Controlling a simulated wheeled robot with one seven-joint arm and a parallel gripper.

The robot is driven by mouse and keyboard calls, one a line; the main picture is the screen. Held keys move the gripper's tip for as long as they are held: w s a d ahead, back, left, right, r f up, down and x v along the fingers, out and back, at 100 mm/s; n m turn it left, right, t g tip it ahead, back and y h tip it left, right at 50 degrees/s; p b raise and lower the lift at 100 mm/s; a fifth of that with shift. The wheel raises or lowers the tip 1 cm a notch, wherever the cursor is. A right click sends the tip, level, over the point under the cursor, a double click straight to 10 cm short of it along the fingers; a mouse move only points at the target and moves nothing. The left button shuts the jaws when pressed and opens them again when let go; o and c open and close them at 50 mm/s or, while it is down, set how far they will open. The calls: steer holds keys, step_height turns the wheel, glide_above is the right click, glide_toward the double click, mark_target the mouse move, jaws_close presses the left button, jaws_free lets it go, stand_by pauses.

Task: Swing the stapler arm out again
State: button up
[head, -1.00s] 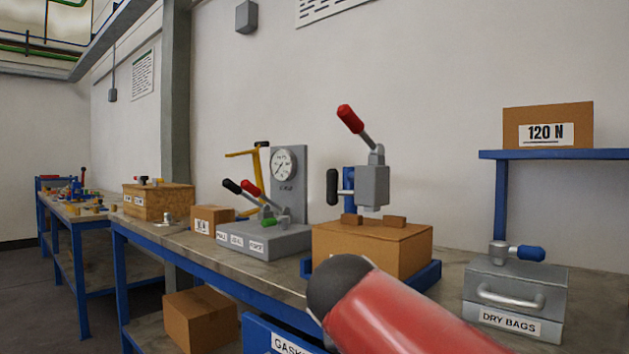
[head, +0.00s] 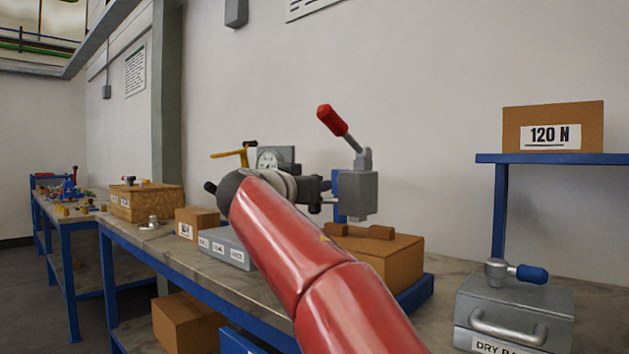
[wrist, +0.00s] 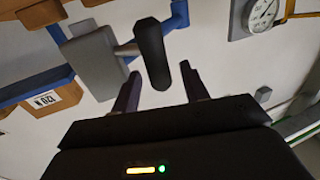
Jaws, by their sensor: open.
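The stapler has a grey head (head: 358,194) with a red-tipped lever (head: 332,120), carried by a blue part (head: 338,192) above a cardboard box (head: 385,258). In the wrist view the head (wrist: 92,62) has a black grip (wrist: 152,52) on a short metal rod. My gripper (head: 325,190) is left of the head in the head view and hides the grip there. In the wrist view my gripper (wrist: 160,70) is open, and the grip's end appears between its fingers. I cannot tell whether they touch it.
A dial gauge stand (head: 272,158) is behind my arm. A grey DRY BAGS case (head: 512,305) with a blue-handled lever stands at right. A 120 N box (head: 553,128) sits on a blue shelf (head: 560,157).

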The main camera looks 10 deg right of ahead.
steer(key=shift+x, duration=0.95)
steer(key=shift+c, duration=0.5)
jaws_close()
